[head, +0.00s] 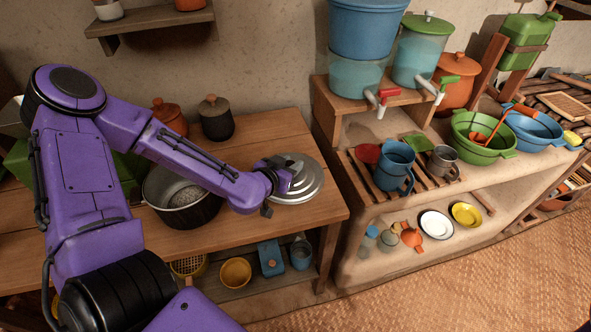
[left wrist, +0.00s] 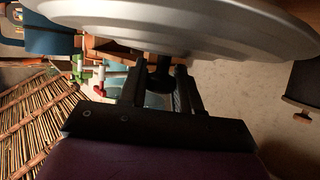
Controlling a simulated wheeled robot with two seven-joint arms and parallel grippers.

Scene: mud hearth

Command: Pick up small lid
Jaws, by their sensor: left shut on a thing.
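The small lid (head: 301,187) is a round silver metal disc with stepped rings. In the head view it is at the right end of the wooden table, at the tip of my left arm. My left gripper (head: 280,181) is shut on the lid's dark knob. In the left wrist view the lid (left wrist: 190,25) fills the top, with the knob (left wrist: 160,75) between the fingers of the left gripper (left wrist: 158,90). From the head view I cannot tell how far the lid is above the table. My right gripper is not in view.
A dark pot (head: 183,200) stands open on the wooden table (head: 245,232), left of the lid. A dark jar (head: 216,119) and an orange jar (head: 168,117) stand behind.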

